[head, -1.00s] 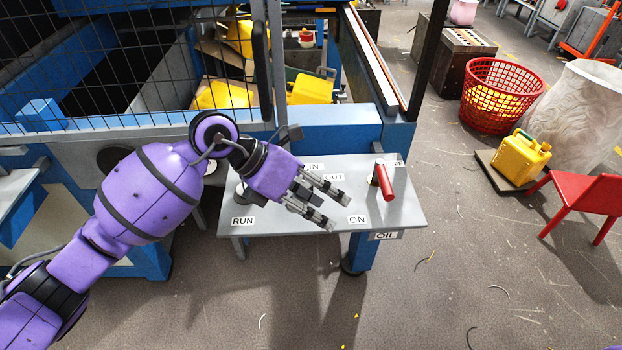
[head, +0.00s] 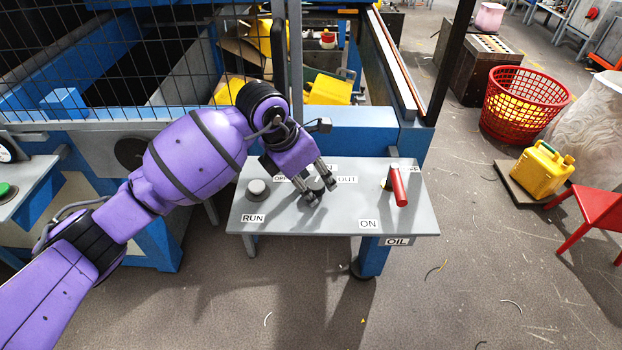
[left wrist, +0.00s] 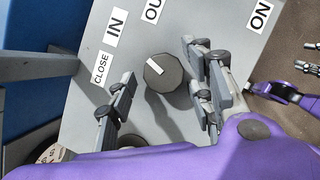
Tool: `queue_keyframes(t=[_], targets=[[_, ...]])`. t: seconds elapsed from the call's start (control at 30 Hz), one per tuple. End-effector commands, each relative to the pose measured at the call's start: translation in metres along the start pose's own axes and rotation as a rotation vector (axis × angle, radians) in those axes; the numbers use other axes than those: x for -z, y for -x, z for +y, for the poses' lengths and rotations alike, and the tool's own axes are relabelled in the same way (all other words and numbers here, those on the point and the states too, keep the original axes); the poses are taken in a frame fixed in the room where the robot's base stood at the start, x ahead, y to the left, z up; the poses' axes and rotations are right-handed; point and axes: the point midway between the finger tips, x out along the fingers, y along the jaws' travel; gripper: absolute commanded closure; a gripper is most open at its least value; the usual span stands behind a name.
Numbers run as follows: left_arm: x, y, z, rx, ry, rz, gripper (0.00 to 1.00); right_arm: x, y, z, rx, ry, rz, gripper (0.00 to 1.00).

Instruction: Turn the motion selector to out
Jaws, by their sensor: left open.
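The motion selector is a dark round knob (head: 316,185) on the grey control panel (head: 290,222). In the left wrist view the knob (left wrist: 170,80) has a white pointer mark directed to the upper left, roughly between the CLOSE label (left wrist: 100,68) and the IN label (left wrist: 114,27). The OUT label (left wrist: 153,10) is partly cut off at the top; it also shows in the head view (head: 347,180). My left gripper (head: 318,192) is open, its fingers on either side of the knob; contact is not clear. A purple right gripper (left wrist: 308,68) shows partly at the right edge of the left wrist view.
A red lever (head: 399,186) stands at the panel's right, by the ON label. A grey button (head: 257,190) is at the left above RUN. A wire-mesh guard (head: 130,60) rises behind. A red basket (head: 522,105) and yellow jerry can (head: 542,170) stand at right.

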Motion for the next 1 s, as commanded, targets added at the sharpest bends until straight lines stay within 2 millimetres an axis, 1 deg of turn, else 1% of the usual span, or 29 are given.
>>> queue_keyframes(t=[0.2, 0.23, 0.5, 0.53, 0.57, 0.77, 1.0], targets=[[-0.0001, -0.0009, -0.0002, 0.001, 0.000, -0.001, 0.52, -0.0032, 0.0014, 0.0009, -0.001, 0.001, -0.006, 0.60], [-0.0002, -0.0009, -0.0003, 0.001, 0.000, -0.001, 0.53, -0.0035, 0.0017, 0.0010, -0.001, 0.002, -0.006, 0.60], [-0.0002, -0.0006, 0.0000, 0.000, 0.001, -0.001, 0.89, -0.0014, 0.0028, 0.0016, -0.001, 0.003, -0.003, 0.60], [-0.0002, -0.0006, 0.0002, 0.000, 0.001, -0.001, 0.93, -0.0009, 0.0029, 0.0016, -0.002, 0.003, -0.002, 0.60], [-0.0002, -0.0005, 0.0002, 0.000, 0.001, -0.001, 0.94, -0.0004, 0.0030, 0.0016, -0.001, 0.003, -0.001, 0.60], [-0.0002, -0.0006, 0.0014, 0.005, -0.013, -0.001, 0.95, -0.0005, 0.0025, 0.0015, -0.001, 0.003, 0.000, 0.60], [0.0001, -0.0019, 0.0037, 0.044, -0.110, 0.000, 0.95, -0.0090, -0.0014, 0.0009, 0.000, 0.006, -0.012, 0.60]])
